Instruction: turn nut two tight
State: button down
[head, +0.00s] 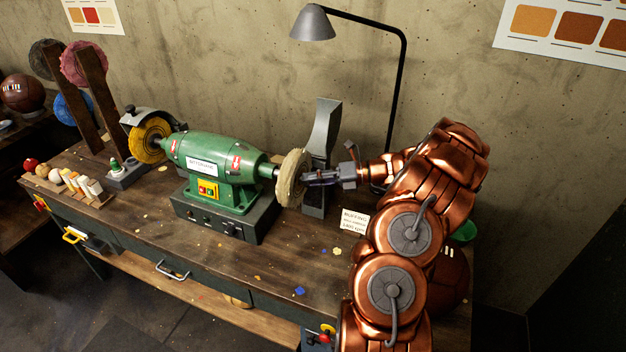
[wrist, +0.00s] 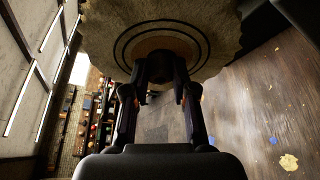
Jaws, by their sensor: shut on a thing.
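A green bench grinder (head: 225,160) stands on the wooden workbench, with a pale cloth buffing wheel (head: 291,178) on its right shaft end. My gripper (head: 308,178) reaches in from the right, level with the hub of that wheel. In the wrist view the wheel (wrist: 105,38) fills the top, with dark rings around its centre. The fingers of my gripper are shut on a dark nut (wrist: 160,67) at the hub. The fingers hide much of the nut, and its thread and tightness cannot be seen. In the head view the nut is hidden.
A yellow wheel (head: 150,140) is on the grinder's left end. A dark grey upright stand (head: 324,130) is close behind my gripper. A lamp (head: 313,24) hangs above. A small "BUFFING" sign (head: 354,220) stands below my wrist. The bench front is mostly clear.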

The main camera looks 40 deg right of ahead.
jog(key=c, duration=0.9)
grip_release()
jog(key=shift+c, duration=0.2)
jog(key=v, duration=1.2)
